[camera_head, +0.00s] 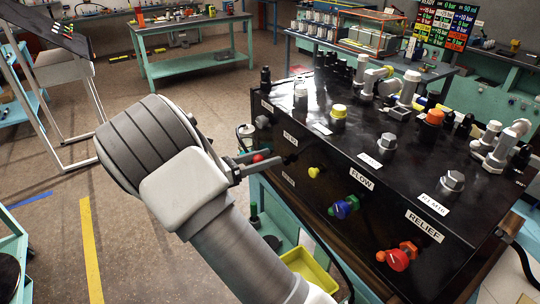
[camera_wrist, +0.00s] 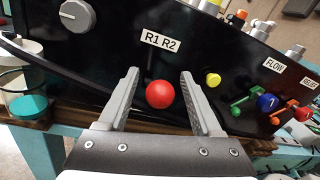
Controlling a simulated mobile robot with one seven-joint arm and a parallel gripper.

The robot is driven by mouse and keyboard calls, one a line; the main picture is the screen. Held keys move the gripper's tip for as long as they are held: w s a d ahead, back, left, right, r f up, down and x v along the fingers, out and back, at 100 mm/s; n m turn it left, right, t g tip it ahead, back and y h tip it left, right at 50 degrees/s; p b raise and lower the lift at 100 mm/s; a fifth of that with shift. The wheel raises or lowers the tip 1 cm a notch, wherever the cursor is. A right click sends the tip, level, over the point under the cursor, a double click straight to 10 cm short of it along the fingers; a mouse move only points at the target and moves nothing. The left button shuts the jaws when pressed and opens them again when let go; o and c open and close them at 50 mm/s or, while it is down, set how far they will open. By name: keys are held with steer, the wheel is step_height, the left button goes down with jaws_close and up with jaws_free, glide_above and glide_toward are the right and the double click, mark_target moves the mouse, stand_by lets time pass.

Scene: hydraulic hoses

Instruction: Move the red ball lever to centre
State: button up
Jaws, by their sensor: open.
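The red ball lever (camera_wrist: 160,94) sticks out from the front face of the black hydraulic block (camera_head: 334,203), below the label "R1 R2" in the wrist view. In the head view the red ball (camera_head: 258,158) shows beside my gripper (camera_head: 262,168). In the wrist view my gripper (camera_wrist: 158,92) is open, with one finger on each side of the red ball. The ball sits between the fingers, with gaps visible on both sides. The lever's rod shows only as a dark line behind the ball.
A yellow knob (camera_wrist: 213,80), a blue knob (camera_head: 341,209) and a red knob (camera_head: 398,260) sit along the same face to the right. A grey dial (camera_wrist: 77,16) is to the left. A yellow bin (camera_head: 308,272) lies below the block.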

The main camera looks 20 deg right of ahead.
steer(key=shift+x, duration=0.75)
jaws_close()
stand_by(0.9)
